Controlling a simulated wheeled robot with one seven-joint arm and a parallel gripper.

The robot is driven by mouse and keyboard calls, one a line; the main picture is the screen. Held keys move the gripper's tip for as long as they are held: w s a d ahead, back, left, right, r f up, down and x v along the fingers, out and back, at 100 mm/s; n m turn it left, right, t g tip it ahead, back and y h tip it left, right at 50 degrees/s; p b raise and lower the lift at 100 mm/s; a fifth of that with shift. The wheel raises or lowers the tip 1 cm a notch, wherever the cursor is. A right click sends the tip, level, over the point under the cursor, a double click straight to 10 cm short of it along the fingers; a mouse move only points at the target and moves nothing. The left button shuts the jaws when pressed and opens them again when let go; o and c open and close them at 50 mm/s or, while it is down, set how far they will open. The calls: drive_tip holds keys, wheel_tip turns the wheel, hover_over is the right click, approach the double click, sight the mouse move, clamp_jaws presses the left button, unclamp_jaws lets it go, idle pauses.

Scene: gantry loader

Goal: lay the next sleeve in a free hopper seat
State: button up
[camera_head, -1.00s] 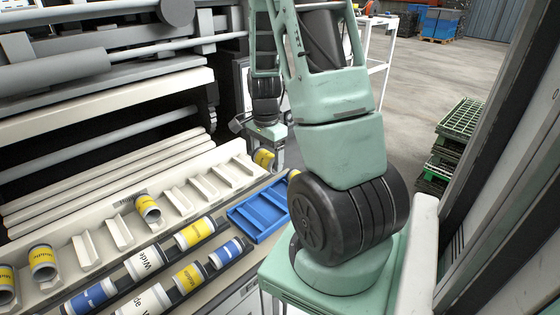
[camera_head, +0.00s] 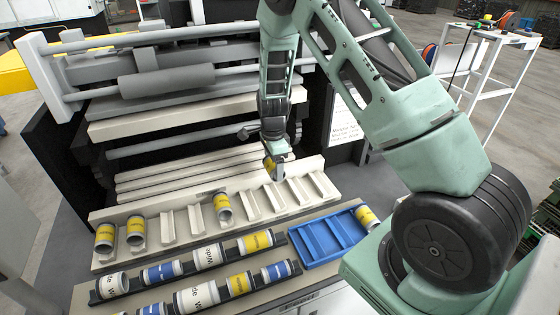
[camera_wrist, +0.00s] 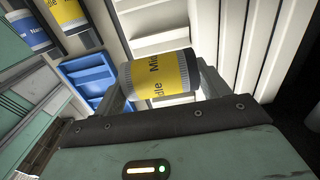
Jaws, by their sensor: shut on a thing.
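My gripper (camera_head: 275,165) is shut on a sleeve with a yellow band (camera_head: 271,167). It holds the sleeve up at the hopper (camera_head: 180,240), by the seats right of the middle. In the wrist view the sleeve (camera_wrist: 160,75) lies crosswise between the fingers, grey ends showing. The hopper has a row of cream seats. Whether the held sleeve touches anything is unclear.
Two dark racks of white, blue and yellow sleeves (camera_head: 207,256) lie in front of the hopper. A blue tray (camera_head: 322,240) stands at their right, with a yellow sleeve (camera_head: 366,216) at its corner. Machine rollers (camera_head: 165,85) rise behind. A white cart (camera_head: 490,75) stands far right.

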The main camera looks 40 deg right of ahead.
drive_tip(key=shift+f+b, duration=3.3)
drive_tip(key=shift+f, duration=1.55)
drive_tip(key=o, duration=1.3)
wheel_tip(320, 180, up, 17)
drive_tip(key=b, duration=0.3)
wheel_tip(320, 180, up, 6)
drive_tip(key=p, duration=0.6)
drive_tip(key=shift+r, duration=0.25)
